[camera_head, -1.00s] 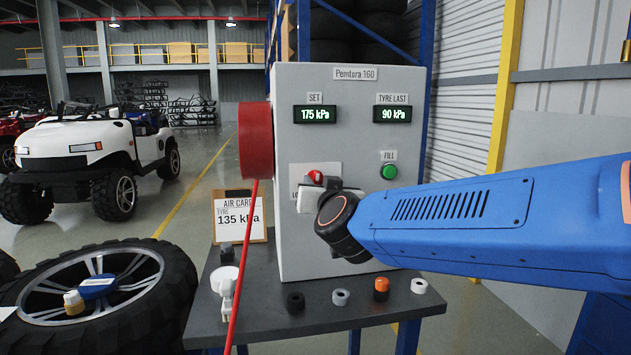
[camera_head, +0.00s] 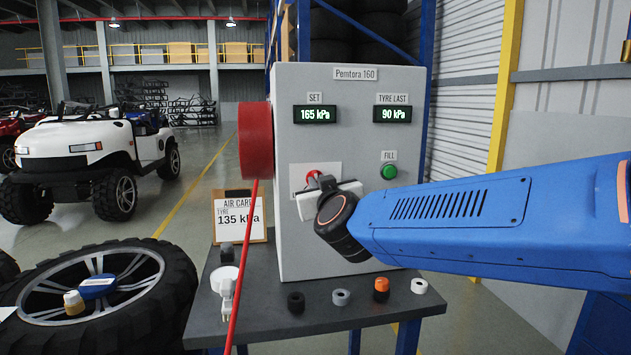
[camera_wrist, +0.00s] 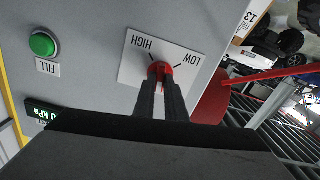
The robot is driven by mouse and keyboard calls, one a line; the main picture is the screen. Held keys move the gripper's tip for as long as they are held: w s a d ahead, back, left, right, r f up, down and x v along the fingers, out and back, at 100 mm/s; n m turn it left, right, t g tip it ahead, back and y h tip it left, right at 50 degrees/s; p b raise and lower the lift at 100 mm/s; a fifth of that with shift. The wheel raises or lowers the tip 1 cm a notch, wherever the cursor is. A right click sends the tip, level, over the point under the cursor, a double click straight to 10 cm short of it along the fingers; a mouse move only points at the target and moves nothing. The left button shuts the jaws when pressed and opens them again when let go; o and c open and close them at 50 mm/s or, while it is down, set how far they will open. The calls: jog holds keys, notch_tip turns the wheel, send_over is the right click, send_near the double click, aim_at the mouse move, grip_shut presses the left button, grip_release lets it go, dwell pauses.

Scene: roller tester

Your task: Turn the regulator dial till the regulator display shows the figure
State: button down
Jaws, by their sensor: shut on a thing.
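The red regulator dial (camera_wrist: 160,70) sits on a white plate (camera_wrist: 130,60) marked HIGH and LOW in the wrist view. My gripper (camera_wrist: 161,80) is shut on the dial, with its two dark fingers on either side of it. In the head view the dial (camera_head: 313,175) is partly hidden behind my gripper (camera_head: 325,183). The SET display (camera_head: 314,114) reads 165 kPa. The TYRE LAST display (camera_head: 397,114) reads 90 kPa. The air card (camera_head: 239,218) on a clipboard reads TYRE 135 kPa.
The green FILL button (camera_head: 389,172) is right of the dial on the grey cabinet (camera_head: 350,240). A red hose reel (camera_head: 254,140) is on its left side. A wheel (camera_head: 110,290) lies at left.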

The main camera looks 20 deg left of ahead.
jog(key=shift+n, duration=0.7)
jog(key=shift+n, duration=1.1)
jog(key=c, duration=2.2)
grip_release()
jog(key=shift+n, duration=0.4)
jog(key=o, duration=0.7)
jog(key=shift+s, duration=0.1)
jog(key=shift+v, duration=2.95)
